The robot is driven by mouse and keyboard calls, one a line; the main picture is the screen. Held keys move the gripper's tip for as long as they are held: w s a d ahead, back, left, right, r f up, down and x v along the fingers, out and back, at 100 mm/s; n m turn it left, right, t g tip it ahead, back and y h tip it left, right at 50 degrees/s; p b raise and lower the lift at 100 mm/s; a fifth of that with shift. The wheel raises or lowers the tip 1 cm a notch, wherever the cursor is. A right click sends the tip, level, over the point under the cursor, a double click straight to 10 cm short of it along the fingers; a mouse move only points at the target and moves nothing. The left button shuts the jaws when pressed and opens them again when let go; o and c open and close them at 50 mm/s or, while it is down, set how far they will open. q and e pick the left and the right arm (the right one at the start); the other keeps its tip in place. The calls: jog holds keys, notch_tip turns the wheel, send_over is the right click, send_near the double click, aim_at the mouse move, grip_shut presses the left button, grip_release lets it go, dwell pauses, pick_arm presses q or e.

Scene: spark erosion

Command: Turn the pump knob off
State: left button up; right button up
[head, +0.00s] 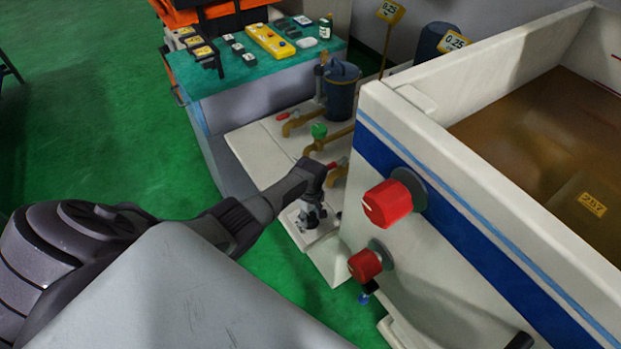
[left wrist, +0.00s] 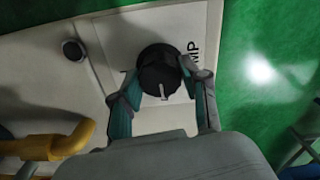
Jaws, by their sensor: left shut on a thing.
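The pump knob (left wrist: 160,68) is a round black knob with a pale pointer mark, on a white plate with lettering ending in "MP". In the left wrist view my left gripper (left wrist: 161,86) has one finger on each side of the knob, shut on it. The pointer mark points toward the bottom of that view, between the fingers. In the head view my left gripper (head: 312,215) reaches down to the low white panel beside the tank, and the knob is mostly hidden there. My right gripper is not in view.
The white tank (head: 465,185) with brown liquid stands close at the right, with two red knobs (head: 388,203) sticking out. Brass pipes with a green valve handle (head: 319,131) and a dark blue pump body (head: 340,90) lie behind. A teal-topped bench (head: 215,75) holds small items. Green floor is open at left.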

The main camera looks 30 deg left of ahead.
aim_at(310, 216)
pick_arm(q)
jog(key=shift+a, duration=0.1)
dwell(0.3)
jog(key=o, duration=1.1)
jog(key=shift+o, duration=0.2)
jog(key=shift+r, duration=0.1)
notch_tip(310, 216, up, 12)
